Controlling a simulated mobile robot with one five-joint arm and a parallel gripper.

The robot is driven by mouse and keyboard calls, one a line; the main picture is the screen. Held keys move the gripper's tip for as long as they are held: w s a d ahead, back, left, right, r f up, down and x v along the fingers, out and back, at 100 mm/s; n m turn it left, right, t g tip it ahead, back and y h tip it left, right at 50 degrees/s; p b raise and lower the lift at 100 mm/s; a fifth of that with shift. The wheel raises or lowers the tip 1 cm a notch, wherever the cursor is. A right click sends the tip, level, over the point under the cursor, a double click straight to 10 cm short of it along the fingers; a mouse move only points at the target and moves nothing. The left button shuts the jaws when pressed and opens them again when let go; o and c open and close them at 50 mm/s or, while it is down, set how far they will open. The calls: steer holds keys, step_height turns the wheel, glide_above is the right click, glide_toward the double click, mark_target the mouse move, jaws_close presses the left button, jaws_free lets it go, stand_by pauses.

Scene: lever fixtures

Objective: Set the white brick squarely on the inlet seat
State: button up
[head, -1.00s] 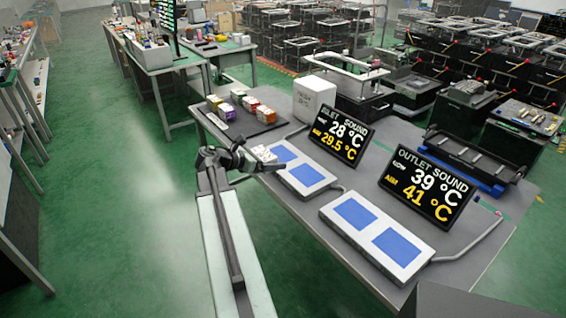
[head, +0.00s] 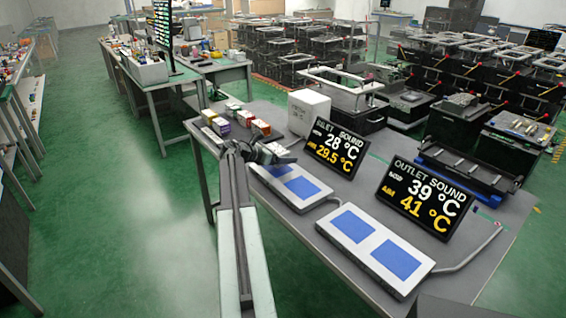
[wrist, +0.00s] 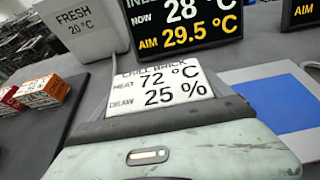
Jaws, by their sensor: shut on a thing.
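The white brick (wrist: 158,84), printed "CHILL BRICK, HEAT 72 °C, DRAW 25 %", is in my gripper (wrist: 155,115) in the wrist view. The gripper is shut on its near side, hiding its lower part. In the head view my gripper (head: 266,153) is over the table, beside the back left end of the inlet seat, a pale plate (head: 325,193) with two blue squares. The brick (head: 278,149) shows only small and partly covered there. In the wrist view a blue square (wrist: 285,95) lies right of the brick. I cannot tell the brick's height over the table.
The inlet display (head: 336,147) reads 28 °C, aim 29.5 °C, and stands behind the inlet plate. The outlet display (head: 422,192) stands behind another plate (head: 400,290). A white "FRESH" box (head: 309,112) and several coloured bricks (head: 244,118) stand on the table's far left part.

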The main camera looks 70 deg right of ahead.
step_height(320, 180, down, 3)
steer(key=shift+a+r+b, duration=0.1)
steer(key=shift+b, duration=0.55)
steer(key=shift+r, duration=0.2)
steer(key=shift+f, duration=0.15)
steer(key=o, duration=1.5)
steer(key=shift+r+p, duration=0.25)
steer(key=shift+p, duration=0.1)
steer(key=p+v, duration=0.2)
steer(key=v, duration=0.4)
steer(key=p+v, duration=0.2)
steer(key=v, duration=0.4)
steer(key=shift+f, duration=0.25)
